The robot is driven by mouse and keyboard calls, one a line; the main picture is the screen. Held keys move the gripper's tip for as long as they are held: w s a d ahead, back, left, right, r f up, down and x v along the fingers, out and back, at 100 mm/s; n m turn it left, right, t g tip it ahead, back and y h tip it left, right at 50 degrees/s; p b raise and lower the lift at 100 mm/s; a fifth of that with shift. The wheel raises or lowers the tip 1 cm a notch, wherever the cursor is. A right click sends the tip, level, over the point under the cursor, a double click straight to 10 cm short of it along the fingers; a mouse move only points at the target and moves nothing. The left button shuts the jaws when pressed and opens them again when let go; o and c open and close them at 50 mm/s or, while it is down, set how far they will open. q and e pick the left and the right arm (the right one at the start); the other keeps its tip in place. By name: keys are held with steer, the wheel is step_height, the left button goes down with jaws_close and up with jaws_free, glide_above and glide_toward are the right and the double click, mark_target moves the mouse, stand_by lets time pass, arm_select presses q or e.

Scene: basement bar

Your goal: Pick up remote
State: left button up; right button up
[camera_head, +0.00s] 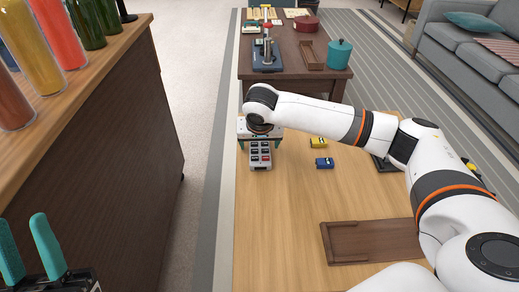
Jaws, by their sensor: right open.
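The remote (260,155) is a small grey slab with rows of dark buttons and a little red. It lies at the left edge of the light wooden table. My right gripper (260,144) is above its far end, with its teal fingers apart, one on each side of the remote. The gripper's body hides the far end, and I cannot tell whether the fingers touch it. My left gripper (30,252) is at the lower left, with its teal fingers apart and nothing between them.
A yellow toy car (319,142) and a blue one (324,162) are right of the remote. A brown wooden tray (370,241) lies nearer. A bar counter (120,130) with bottles stands left. A dark table (300,85) holds a teal pot (339,54). The table's near left is clear.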

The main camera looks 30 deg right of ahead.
steer(key=c, duration=1.1)
steer(key=shift+r, duration=0.1)
steer(key=shift+c, duration=0.2)
